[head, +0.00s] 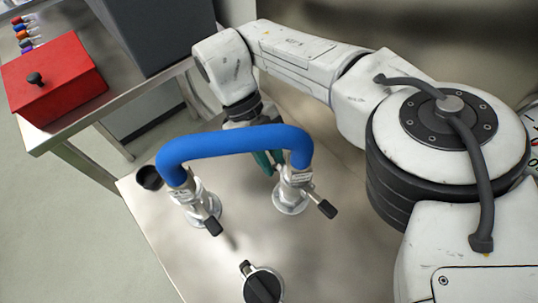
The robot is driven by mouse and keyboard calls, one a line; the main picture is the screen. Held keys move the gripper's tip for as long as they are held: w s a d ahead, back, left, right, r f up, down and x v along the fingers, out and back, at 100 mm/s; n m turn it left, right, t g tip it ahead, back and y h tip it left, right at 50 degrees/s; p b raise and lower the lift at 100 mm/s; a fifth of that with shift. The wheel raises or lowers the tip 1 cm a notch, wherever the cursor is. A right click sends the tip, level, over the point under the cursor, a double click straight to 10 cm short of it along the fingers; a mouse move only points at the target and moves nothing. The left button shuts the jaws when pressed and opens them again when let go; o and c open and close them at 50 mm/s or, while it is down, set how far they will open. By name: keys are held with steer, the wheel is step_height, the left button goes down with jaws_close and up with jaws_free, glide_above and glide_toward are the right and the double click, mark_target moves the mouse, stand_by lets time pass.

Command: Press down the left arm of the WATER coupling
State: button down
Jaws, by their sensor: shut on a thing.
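A thick blue hose (235,141) arches between two silver couplings in the head view. The left coupling (188,197) and the right coupling (294,186) stand on the metal bench. Each has a label too small to read, so I cannot tell which is WATER. A black-tipped arm (326,208) slants out to the lower right of the right coupling; a similar arm (212,225) shows on the left one. My gripper (267,162), with teal fingers, is behind the hose at the far left side of the right coupling. It is shut, apparently on that coupling's other arm, which is mostly hidden.
A black-handled round fitting (263,286) is at the bench's front, and a dark cup (149,178) at its left edge. A red box (52,80) with a black knob sits on a side table at left. The bench (320,262) is clear at front right.

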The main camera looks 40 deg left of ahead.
steer(key=shift+d+f+h+b, duration=0.1)
steer(key=shift+f+h+b, duration=0.3)
steer(key=shift+h+b, duration=0.15)
steer(key=shift+d+r+h, duration=0.1)
steer(key=shift+h, duration=0.15)
steer(key=c, duration=1)
jaws_free()
